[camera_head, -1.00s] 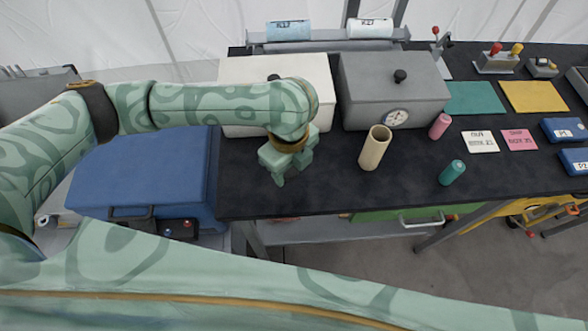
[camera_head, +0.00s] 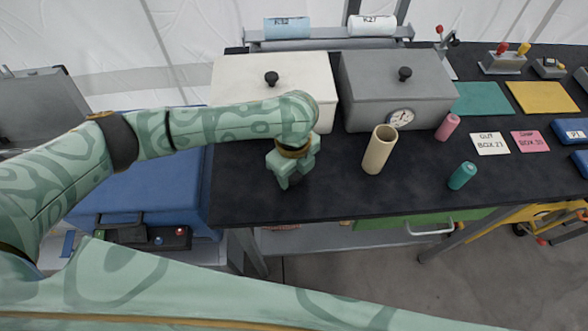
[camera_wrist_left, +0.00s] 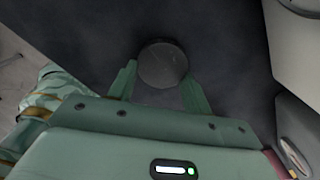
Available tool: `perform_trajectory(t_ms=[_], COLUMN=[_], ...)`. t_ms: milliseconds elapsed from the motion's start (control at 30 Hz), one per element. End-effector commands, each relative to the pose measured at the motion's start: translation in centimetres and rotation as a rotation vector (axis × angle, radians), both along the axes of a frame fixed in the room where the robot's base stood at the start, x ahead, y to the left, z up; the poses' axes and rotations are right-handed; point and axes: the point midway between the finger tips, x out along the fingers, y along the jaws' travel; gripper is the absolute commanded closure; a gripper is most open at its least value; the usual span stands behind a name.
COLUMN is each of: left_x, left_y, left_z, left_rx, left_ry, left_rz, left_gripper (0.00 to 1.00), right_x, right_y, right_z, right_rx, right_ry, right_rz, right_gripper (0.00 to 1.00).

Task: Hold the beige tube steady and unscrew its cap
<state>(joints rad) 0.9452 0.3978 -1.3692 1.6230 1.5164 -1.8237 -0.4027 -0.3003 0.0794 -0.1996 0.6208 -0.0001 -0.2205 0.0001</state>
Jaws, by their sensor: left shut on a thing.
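The beige tube (camera_head: 379,152) stands upright on the black tabletop, right of my left gripper and apart from it. Its top looks open and hollow in the head view. My left gripper (camera_head: 287,182) points down over the table's left part, near the front edge. In the left wrist view it is shut on a dark round disc-like piece (camera_wrist_left: 163,64), which looks like a cap. In the head view the fingers mostly hide that piece, and its height above the table is unclear. My right gripper is not in view.
A white box (camera_head: 235,90) and a grey box (camera_head: 385,78) stand behind. A pink cylinder (camera_head: 447,128) and a teal cylinder (camera_head: 462,176) stand right of the tube, near labelled cards (camera_head: 490,144). The black tabletop (camera_head: 330,185) is clear between gripper and tube.

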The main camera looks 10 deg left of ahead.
Motion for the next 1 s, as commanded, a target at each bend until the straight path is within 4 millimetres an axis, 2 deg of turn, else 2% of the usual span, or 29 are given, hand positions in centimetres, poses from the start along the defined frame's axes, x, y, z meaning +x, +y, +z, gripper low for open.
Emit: perform_trajectory(t_ms=[33, 100, 400, 567, 800, 1000], left_x=[0.0, 0.0, 0.0, 0.0, 0.0, 0.0], left_y=[0.0, 0.0, 0.0, 0.0, 0.0, 0.1], left_z=[0.0, 0.0, 0.3, 3.3, 9.1, 11.8], left_rx=[0.0, 0.0, -0.001, 0.0, 0.0, 0.0], left_ry=[0.0, 0.0, 0.0, -0.004, -0.004, -0.001], left_rz=[0.0, 0.0, 0.0, 0.0, -0.001, 0.0], left_gripper=[0.43, 0.29, 0.29, 0.29, 0.29, 0.29], right_x=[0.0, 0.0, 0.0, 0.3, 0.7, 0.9], right_y=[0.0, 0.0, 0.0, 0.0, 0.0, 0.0], right_z=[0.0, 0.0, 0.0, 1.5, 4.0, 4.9], right_rx=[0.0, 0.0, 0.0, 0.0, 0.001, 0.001], right_ry=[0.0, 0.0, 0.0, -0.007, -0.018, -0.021], right_rz=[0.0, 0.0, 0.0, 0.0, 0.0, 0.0], right_gripper=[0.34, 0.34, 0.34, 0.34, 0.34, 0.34])
